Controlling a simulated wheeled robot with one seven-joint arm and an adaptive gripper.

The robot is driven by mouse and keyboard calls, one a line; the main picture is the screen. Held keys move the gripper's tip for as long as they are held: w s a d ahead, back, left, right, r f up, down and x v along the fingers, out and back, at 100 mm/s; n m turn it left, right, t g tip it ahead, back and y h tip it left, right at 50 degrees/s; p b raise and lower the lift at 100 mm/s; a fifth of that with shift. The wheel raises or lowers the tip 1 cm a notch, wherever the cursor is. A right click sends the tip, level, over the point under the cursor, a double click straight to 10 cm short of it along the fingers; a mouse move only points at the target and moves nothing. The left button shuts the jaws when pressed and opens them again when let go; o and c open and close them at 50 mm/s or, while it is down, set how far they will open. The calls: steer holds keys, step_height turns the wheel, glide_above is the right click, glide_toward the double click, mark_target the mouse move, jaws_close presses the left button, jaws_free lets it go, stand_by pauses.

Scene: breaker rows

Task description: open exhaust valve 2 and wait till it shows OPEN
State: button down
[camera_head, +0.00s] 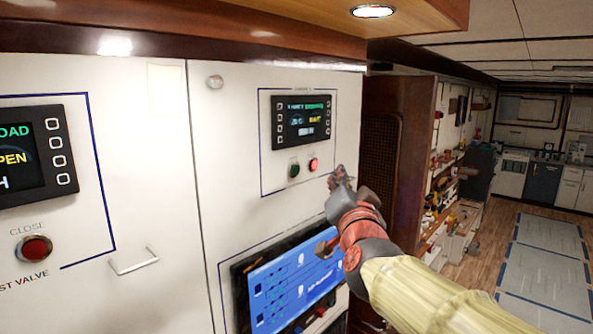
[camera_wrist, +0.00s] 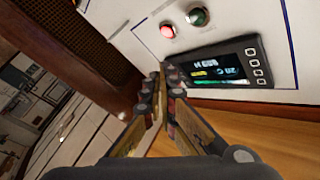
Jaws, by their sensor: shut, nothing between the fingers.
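A small valve panel on the white cabinet has a dark display (camera_head: 301,119) with green, blue and yellow text too small to read. Below it are a dark green button (camera_head: 294,170) and a brightly lit red button (camera_head: 314,164). The wrist view also shows the display (camera_wrist: 217,66), the red button (camera_wrist: 168,31) and the green button (camera_wrist: 197,16). My gripper (camera_head: 339,177) is shut and empty, to the right of and slightly below the red button; its fingertips (camera_wrist: 164,76) look apart from the buttons. The panel's label is not readable.
A nearer panel at the left has a display (camera_head: 28,157) reading "OPEN" in yellow, partly cut off. It has a red CLOSE button (camera_head: 35,248) above lettering ending "ST VALVE". A blue screen (camera_head: 293,285) is below the small panel. Open floor (camera_head: 478,258) lies at right.

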mark_target(295, 170)
steer(key=w+a+p, duration=0.4)
steer(key=w+a, duration=0.1)
steer(key=a, duration=0.1)
steer(key=shift+a, duration=0.35)
steer(key=shift+a, duration=0.1)
stand_by(1.3)
steer(key=shift+w+a, duration=0.2)
steer(key=shift+w, duration=0.05)
steer(key=shift+w+a, duration=0.25)
steer(key=shift+a, duration=0.1)
stand_by(0.8)
steer(key=shift+d, duration=0.1)
stand_by(0.3)
steer(key=shift+s+d+b, duration=0.45)
steer(key=shift+s+d, duration=0.05)
steer(key=shift+d, duration=0.1)
